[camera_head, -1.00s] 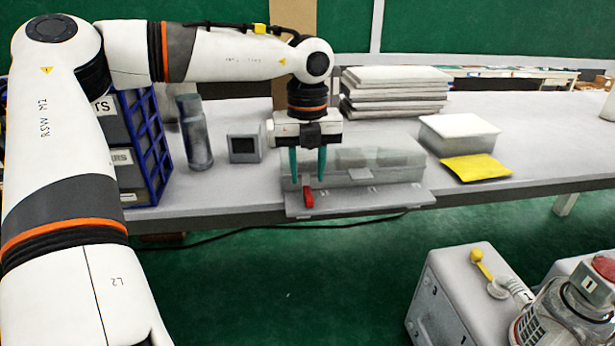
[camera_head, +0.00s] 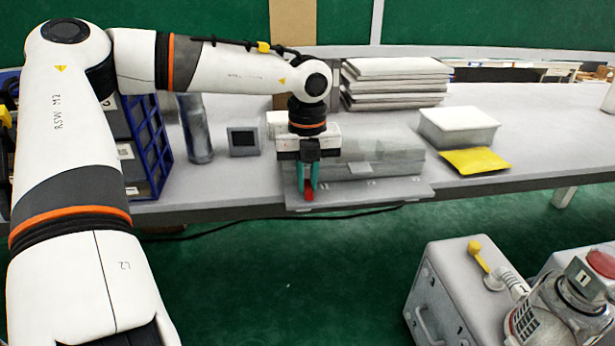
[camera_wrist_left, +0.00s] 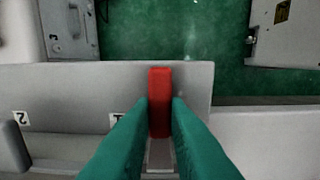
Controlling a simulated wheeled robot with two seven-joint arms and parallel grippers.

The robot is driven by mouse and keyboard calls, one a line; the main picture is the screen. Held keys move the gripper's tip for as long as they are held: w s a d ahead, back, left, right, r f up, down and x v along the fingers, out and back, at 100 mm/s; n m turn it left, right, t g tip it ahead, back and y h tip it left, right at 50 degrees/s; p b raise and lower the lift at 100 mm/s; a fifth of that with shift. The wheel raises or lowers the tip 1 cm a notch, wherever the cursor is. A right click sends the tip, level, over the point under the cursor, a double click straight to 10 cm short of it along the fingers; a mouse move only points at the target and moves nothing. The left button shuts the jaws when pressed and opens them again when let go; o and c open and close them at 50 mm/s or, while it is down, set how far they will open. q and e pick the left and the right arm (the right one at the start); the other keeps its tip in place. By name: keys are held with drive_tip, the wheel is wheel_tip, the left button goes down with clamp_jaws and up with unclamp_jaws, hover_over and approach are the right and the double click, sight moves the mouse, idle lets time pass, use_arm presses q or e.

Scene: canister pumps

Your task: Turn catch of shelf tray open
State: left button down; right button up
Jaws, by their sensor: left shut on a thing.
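The shelf tray (camera_head: 405,190) is a grey tray at the front edge of the bench, with clear-lidded boxes behind its front lip. Its red catch (camera_head: 308,194) sits near the left end of that lip. In the left wrist view the red catch (camera_wrist_left: 159,100) stands between the teal fingers, its long side running away from the gripper. My left gripper (camera_head: 307,186) points down over the lip, its fingers closed on the catch from both sides. The fingers hide part of the catch in the head view. My right gripper is not in view.
A dark cylinder (camera_head: 196,130) and a small grey box (camera_head: 244,141) stand left of the tray. A blue-framed rack (camera_head: 152,150) is further left. A white-lidded box (camera_head: 458,128) and yellow cloth (camera_head: 474,161) lie to the right. A pump (camera_head: 550,310) stands at the lower right.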

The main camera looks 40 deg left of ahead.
use_arm(q)
drive_tip(key=shift+f+m+b, duration=0.15)
drive_tip(key=shift+m+b, duration=0.45)
drive_tip(key=shift+b, duration=0.35)
drive_tip(key=m+b, duration=0.2)
drive_tip(key=shift+w+b, duration=0.1)
drive_tip(key=shift+b, duration=0.2)
drive_tip(key=m+b, duration=0.2)
drive_tip(key=m, duration=0.1)
drive_tip(key=shift+d+m, duration=0.15)
drive_tip(key=shift+m, duration=0.25)
drive_tip(key=m+b, duration=0.1)
drive_tip(key=m, duration=0.3)
drive_tip(key=shift+d+m, duration=0.15)
drive_tip(key=shift+m, duration=0.15)
drive_tip(key=m+b, duration=0.1)
drive_tip(key=m, duration=0.3)
drive_tip(key=shift+r, duration=0.2)
drive_tip(key=shift+d+m, duration=0.1)
drive_tip(key=shift+m, duration=1)
drive_tip(key=c, duration=1.4)
unclamp_jaws()
